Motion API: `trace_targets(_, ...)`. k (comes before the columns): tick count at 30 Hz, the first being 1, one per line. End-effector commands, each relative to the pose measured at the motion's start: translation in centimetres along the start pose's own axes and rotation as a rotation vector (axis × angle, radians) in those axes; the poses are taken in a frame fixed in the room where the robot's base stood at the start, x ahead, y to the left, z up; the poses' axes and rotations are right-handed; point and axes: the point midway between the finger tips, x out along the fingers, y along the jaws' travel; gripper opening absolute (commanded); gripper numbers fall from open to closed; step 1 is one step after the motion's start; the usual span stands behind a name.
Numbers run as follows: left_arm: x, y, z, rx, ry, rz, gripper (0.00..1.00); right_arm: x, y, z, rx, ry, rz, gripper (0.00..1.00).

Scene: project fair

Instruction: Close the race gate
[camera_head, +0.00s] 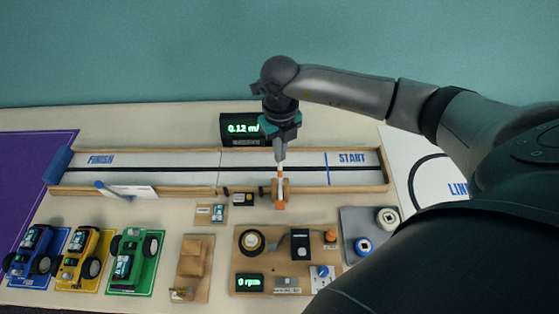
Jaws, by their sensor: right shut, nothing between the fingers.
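The race gate (279,193) is a small orange and wooden piece at the front rail of the track. A thin pale and orange bar rises from it toward my gripper. My right gripper (281,156) points down over the track, just behind the gate, with its fingers shut and empty. The fingertips are close to the far end of the bar; I cannot tell whether they touch it. The wooden track (120,177) runs from FINISH at left to START at right. My left gripper is not in view.
A display reading 0.12 (240,128) stands behind the track. Blue (35,250), yellow (80,255) and green (133,258) cars stand at front left. A wooden control board (240,262) and a grey tray (352,222) are in front. My right arm covers the right side.

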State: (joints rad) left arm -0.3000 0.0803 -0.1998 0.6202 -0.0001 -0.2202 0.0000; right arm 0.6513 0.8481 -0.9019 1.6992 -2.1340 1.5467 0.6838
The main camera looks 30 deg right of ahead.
Motion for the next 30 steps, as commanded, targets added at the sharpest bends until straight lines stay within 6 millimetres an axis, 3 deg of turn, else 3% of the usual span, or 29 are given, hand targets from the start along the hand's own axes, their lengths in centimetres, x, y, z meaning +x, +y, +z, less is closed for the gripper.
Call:
trace_targets(10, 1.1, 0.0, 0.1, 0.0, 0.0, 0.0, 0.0, 1.2, 0.0, 0.1, 0.0, -0.001, 0.0, 0.0)
trace_targets(30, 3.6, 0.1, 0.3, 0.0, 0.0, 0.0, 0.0, 1.8, -1.7, 3.0, 0.001, -0.001, 0.0, 0.0)
